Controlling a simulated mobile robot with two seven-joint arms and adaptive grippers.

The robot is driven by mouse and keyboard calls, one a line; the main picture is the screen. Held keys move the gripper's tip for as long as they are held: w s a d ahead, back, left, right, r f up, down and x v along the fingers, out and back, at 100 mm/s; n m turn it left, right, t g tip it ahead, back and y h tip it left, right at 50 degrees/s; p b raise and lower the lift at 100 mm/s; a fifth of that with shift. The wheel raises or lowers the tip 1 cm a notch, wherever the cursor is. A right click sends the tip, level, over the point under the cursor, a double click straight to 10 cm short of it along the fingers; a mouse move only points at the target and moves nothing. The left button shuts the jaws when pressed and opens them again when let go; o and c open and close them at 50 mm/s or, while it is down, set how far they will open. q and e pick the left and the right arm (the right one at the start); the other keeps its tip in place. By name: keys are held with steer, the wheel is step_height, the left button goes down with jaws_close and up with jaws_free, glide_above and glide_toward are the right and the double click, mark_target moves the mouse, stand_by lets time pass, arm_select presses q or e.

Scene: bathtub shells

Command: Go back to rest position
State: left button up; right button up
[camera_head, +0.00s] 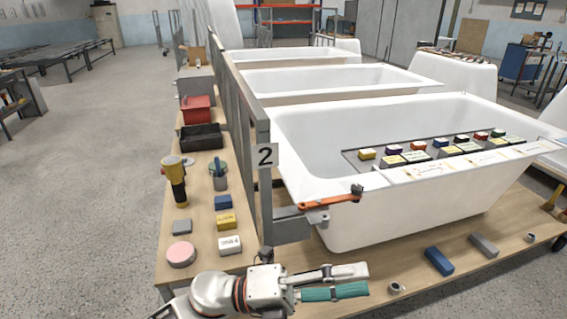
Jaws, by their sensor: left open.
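My left gripper (352,280) is at the bottom centre, with its arm coming in from the lower left. Its fingers point right and stand apart. The upper finger is pale grey; a teal green piece lies along the lower one, and I cannot tell whether it is a pad. I see no object clearly held between the fingers. The gripper is in front of the near end of the wooden side bench (205,258) and below the nearest white bathtub shell (400,210). My right gripper is not in view.
The bench holds a yellow-black tool (175,182), a pink disc (181,254), several small blocks, a black bin (201,138) and a red bin (197,110). An orange-handled clamp (330,201) juts near the tub. A blue block (438,261) lies on the wooden platform. Open floor (80,200) is left.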

arm_select(q)
steer(key=w+a+f+n+t+y+p, duration=0.1)
steer(key=w+a+f+n+t+y, duration=0.25)
steer(key=a+n+t, duration=0.35)
steer(key=w+a+f+n+t+y, duration=0.25)
steer(key=a+f+n+t, duration=0.2)
steer(key=n, duration=0.55)
steer(key=w+a+f+n+t+y+p, duration=0.1)
steer(key=w+a+f+n+t+y, duration=0.1)
steer(key=a+f+n+t+y, duration=0.45)
steer(key=s+a+f+n+g+y, duration=0.2)
steer(key=s+a+f+n, duration=0.3)
steer(key=f, duration=0.4)
steer(key=s+a+f+n+g+y, duration=0.3)
steer(key=s+a+f+n, duration=0.3)
steer(key=s+a+f, duration=0.2)
step_height(320, 180, down, 2)
steer(key=shift+s+a+f+g+y+p, duration=0.25)
steer(key=shift+s+g+y+p, duration=0.15)
steer(key=shift+s+g, duration=0.65)
steer(key=shift+s+t, duration=0.15)
steer(key=shift+t, duration=0.1)
